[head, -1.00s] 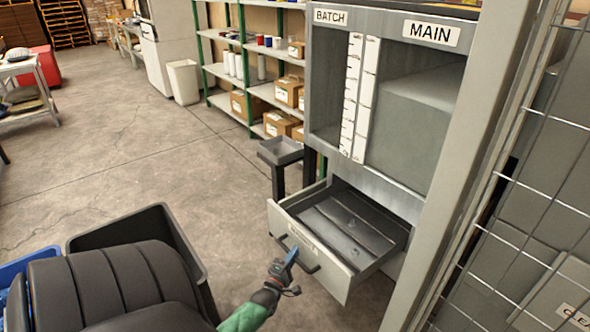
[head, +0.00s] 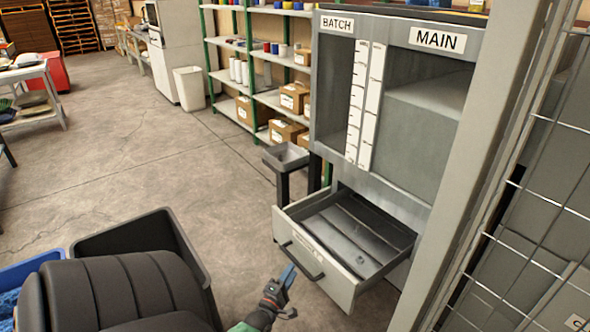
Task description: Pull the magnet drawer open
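The magnet drawer (head: 322,262) is pulled out from the lower part of the grey cabinet (head: 430,190) marked BATCH and MAIN. Its inside shows, with a dark floor and long bars along it. Its front panel carries a dark bar handle and a label too blurred to read. My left gripper (head: 287,276) is in front of the drawer, at the lower middle of the head view, close to the left part of the handle. It seems apart from the handle. Its fingers are seen edge-on, so their opening does not show. My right gripper is not in view.
A dark bin (head: 150,231) and a blue bin (head: 30,268) stand at the lower left. A wire mesh panel (head: 540,200) closes off the right. The floor at left centre is clear.

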